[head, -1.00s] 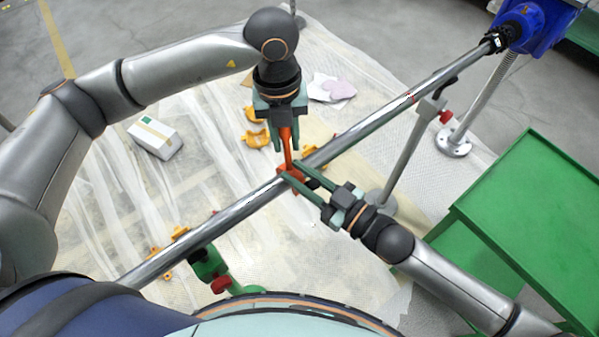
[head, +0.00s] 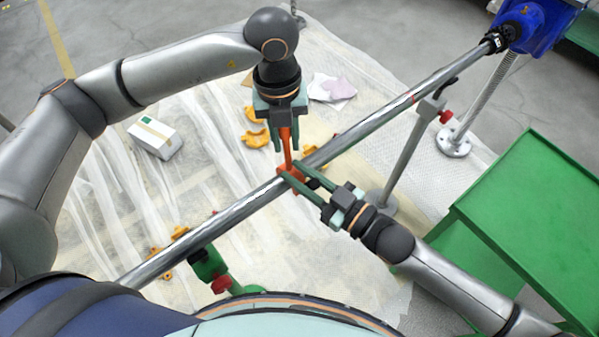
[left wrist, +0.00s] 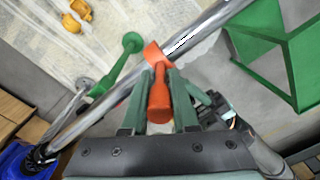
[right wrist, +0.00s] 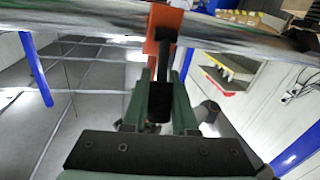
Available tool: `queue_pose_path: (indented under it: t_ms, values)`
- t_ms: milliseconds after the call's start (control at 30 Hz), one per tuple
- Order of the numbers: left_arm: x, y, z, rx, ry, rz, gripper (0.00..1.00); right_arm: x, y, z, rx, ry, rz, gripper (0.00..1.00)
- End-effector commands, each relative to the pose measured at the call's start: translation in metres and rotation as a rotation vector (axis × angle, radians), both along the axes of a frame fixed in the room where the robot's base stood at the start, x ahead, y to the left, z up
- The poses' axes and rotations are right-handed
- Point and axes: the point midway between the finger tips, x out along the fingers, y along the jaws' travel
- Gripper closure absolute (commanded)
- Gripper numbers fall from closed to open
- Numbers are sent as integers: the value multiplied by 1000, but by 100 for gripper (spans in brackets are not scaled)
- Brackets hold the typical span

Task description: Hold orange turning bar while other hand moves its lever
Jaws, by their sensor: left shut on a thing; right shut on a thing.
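The orange turning bar (head: 286,150) sits at the long steel shaft (head: 235,212), with its orange head (head: 292,180) against the shaft. My left gripper (head: 286,142) is shut on the bar's handle from above. In the left wrist view the orange handle (left wrist: 159,98) stands between the green fingers. My right gripper (head: 308,183) reaches in from the lower right, close to the orange head. In the right wrist view its fingers are shut on the black lever (right wrist: 160,97), below the orange head (right wrist: 163,30). The lever is mostly hidden in the head view.
A blue machine (head: 530,25) holds the shaft's far end. A stand with a red knob (head: 445,117) and a green clamp (head: 208,265) are by the shaft. A green table (head: 530,200) is at right. Orange parts (head: 255,138) and a white box (head: 155,138) lie on the sheeting.

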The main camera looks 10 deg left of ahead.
Motion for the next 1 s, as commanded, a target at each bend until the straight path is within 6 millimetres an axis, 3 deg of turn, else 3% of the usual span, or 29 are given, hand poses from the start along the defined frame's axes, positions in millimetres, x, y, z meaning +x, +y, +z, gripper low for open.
queue_pose_path:
  t_ms: [567, 1000]
  values:
    - [0, 0, 1, 0, -2, 0, 100, -1, -2, -1, 39, -25, -2, 100]
    - [0, 0, 1, -1, 0, -1, 100, -10, -15, -3, 290, -207, -7, 100]
